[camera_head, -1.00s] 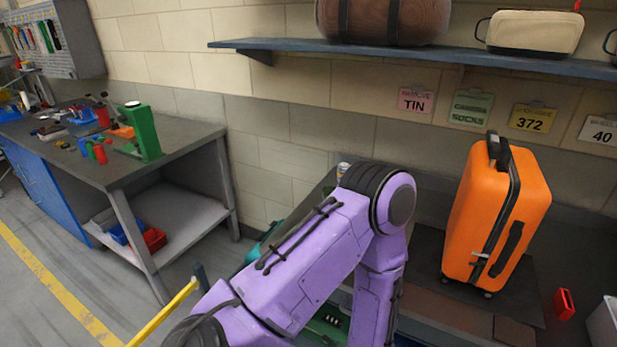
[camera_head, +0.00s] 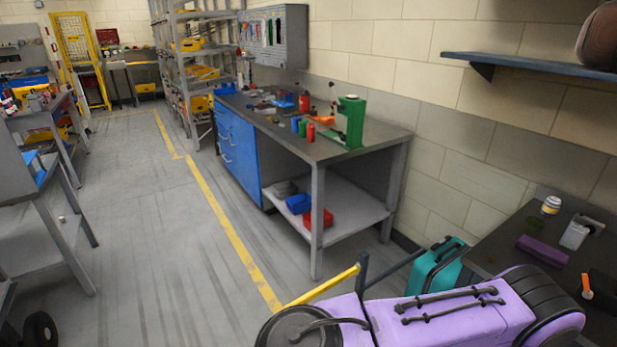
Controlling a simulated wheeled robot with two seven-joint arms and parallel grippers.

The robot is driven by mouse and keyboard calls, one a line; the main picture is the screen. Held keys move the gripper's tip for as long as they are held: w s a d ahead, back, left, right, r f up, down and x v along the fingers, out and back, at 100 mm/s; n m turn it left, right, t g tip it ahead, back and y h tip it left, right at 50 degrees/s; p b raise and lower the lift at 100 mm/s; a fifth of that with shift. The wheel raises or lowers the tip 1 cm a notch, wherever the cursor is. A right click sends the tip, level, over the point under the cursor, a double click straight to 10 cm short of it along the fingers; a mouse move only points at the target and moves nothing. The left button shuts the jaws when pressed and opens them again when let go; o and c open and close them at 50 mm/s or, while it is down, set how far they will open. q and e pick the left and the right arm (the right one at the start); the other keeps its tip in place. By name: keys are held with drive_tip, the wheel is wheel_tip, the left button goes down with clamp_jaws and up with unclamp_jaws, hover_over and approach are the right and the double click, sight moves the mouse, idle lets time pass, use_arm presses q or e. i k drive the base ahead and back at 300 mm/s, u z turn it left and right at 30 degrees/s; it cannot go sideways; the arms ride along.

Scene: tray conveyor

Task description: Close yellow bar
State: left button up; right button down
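The yellow bar (camera_head: 322,284) shows at the bottom middle, just above my purple arm. It slants up to the right to a dark blue-grey post (camera_head: 362,270). Its lower left end is hidden behind my arm. A dark rail (camera_head: 396,268) runs from near the post toward the teal suitcase. One of my arms lies across the bottom right of the view. Neither gripper is in view.
A grey workbench (camera_head: 372,152) with blue drawers (camera_head: 237,150) stands ahead. A teal suitcase (camera_head: 437,268) stands beside a dark table (camera_head: 497,240) at the right. A yellow floor line (camera_head: 232,236) borders open floor at the left. Another bench (camera_head: 62,195) is at far left.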

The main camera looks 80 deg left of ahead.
sight(314, 294)
drive_tip(key=u, duration=3.75)
drive_tip(key=i, duration=3.6)
drive_tip(key=z, duration=3.85)
